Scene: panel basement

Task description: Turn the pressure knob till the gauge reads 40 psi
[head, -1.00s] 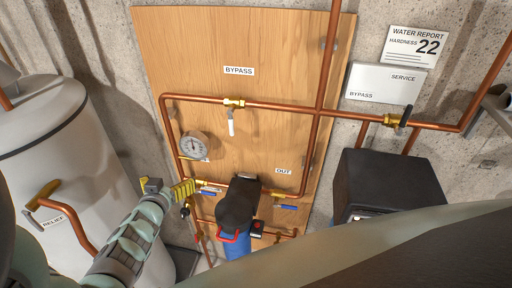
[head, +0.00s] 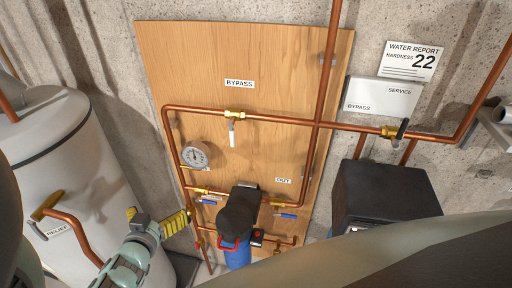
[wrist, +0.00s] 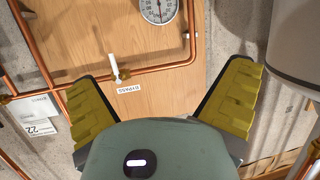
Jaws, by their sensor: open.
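The round white pressure gauge (head: 195,155) is on the left side of the wooden panel. It also shows at the top edge of the wrist view (wrist: 158,8), partly cut off. Its dark needle points roughly upward; the numbers are too small to read. I cannot make out the pressure knob for certain in either view. My gripper (head: 158,216) is below and left of the gauge in the head view, beside the panel's lower left edge. In the wrist view its two yellow fingers (wrist: 158,78) are spread wide with nothing between them.
Copper pipes cross the wooden panel (head: 280,60). A white-handled bypass valve (head: 233,125) and blue-handled valves (head: 287,215) sit on them. A blue filter with a black head (head: 238,212) stands low. A white tank (head: 60,150) is left, a black box (head: 385,200) right.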

